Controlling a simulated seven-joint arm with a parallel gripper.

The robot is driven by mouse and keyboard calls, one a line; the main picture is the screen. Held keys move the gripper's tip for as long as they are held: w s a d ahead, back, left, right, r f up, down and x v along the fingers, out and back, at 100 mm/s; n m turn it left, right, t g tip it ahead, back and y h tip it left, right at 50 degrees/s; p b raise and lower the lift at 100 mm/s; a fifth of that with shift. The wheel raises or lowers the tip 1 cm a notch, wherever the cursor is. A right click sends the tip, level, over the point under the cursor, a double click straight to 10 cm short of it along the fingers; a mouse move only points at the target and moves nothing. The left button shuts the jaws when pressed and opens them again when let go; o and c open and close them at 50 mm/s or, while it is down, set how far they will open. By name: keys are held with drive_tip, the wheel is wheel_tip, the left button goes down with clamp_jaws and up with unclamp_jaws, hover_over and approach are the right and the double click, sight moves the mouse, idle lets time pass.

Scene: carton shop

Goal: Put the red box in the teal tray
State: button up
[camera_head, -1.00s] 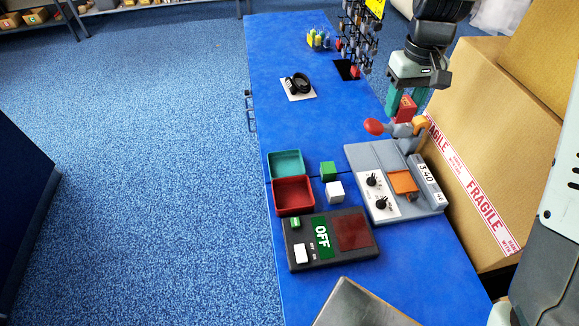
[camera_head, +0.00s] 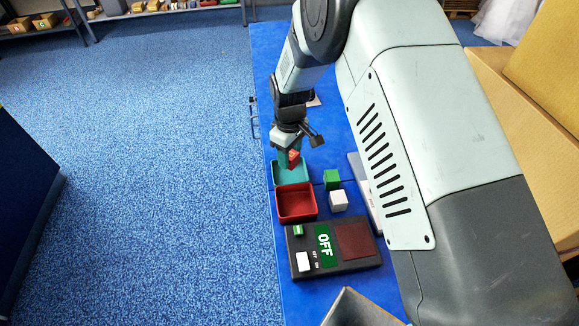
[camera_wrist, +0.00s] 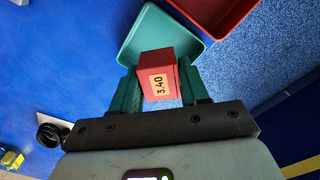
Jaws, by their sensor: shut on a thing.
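The red box (camera_wrist: 165,72), with a label reading 3.40, is held between the teal fingers of my gripper (camera_wrist: 160,90) in the wrist view. In the head view the red box (camera_head: 293,158) shows small in my gripper (camera_head: 289,155). The teal tray (camera_head: 291,179) lies on the blue bench, and my gripper and the box are over its far part. The teal tray (camera_wrist: 150,30) also shows beyond the box in the wrist view. The gap between box and tray floor cannot be told.
A red tray (camera_head: 297,203) adjoins the teal tray on its near side. A green cube (camera_head: 332,179) and a white cube (camera_head: 338,200) stand to the right. A panel reading OFF (camera_head: 334,245) lies nearer. My arm covers much of the bench's right side.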

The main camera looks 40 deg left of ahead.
sight(290, 174)
drive_tip(key=shift+f, duration=2.4)
drive_tip(key=shift+f, duration=0.1)
drive_tip(key=o, duration=1.2)
wheel_tip(290, 174, up, 12)
drive_tip(key=shift+r, duration=0.1)
